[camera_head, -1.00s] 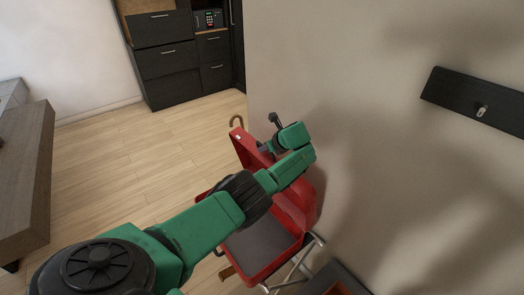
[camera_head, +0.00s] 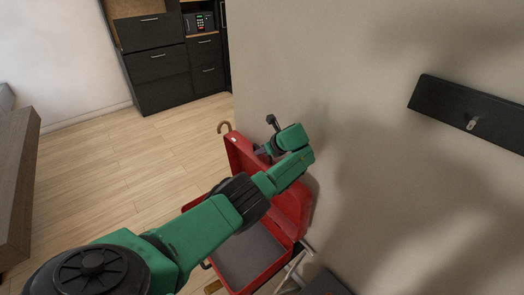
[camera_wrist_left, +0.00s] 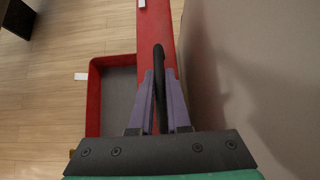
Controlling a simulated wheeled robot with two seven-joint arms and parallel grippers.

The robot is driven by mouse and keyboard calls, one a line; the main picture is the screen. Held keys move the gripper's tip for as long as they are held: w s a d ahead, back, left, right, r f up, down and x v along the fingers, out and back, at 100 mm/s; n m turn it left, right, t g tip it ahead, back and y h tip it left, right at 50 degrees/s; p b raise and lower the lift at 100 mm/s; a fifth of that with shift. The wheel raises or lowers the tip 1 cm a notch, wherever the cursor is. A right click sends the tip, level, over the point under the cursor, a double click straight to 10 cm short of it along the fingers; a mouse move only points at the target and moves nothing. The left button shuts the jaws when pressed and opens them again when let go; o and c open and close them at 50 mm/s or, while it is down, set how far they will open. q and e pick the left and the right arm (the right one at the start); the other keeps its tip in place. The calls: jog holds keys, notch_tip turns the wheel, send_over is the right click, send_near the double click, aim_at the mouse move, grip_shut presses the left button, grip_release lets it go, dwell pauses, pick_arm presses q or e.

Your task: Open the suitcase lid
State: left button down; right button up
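The red suitcase stands with its lid (camera_head: 291,206) raised steeply beside the wall. Its open base (camera_head: 250,255) has a dark grey inside and a red rim, partly hidden by my left arm. In the left wrist view the lid's red edge (camera_wrist_left: 157,22) runs up the middle, and the base (camera_wrist_left: 93,105) lies to its left. My left gripper (camera_head: 262,151) is at the lid's upper edge. In the left wrist view its purple fingers (camera_wrist_left: 160,78) sit close on either side of a black handle (camera_wrist_left: 158,60) and look shut on it. My right gripper is out of view.
The wall (camera_head: 350,100) is close to the right of the lid, with a black hook board (camera_head: 450,108) on it. Dark drawers (camera_head: 165,70) stand at the back. A wooden bench (camera_head: 20,180) is at the left. The floor (camera_head: 110,170) between is clear.

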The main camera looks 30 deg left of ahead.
pick_arm(q)
jog(key=c, duration=0.9)
grip_release()
jog(key=shift+f, duration=0.15)
jog(key=shift+d+r, duration=0.2)
jog(key=shift+r, duration=0.1)
jog(key=p+v, duration=0.3)
jog(key=v, duration=0.3)
jog(key=b+v, duration=0.1)
jog(key=v, duration=0.7)
jog(key=shift+f, duration=0.1)
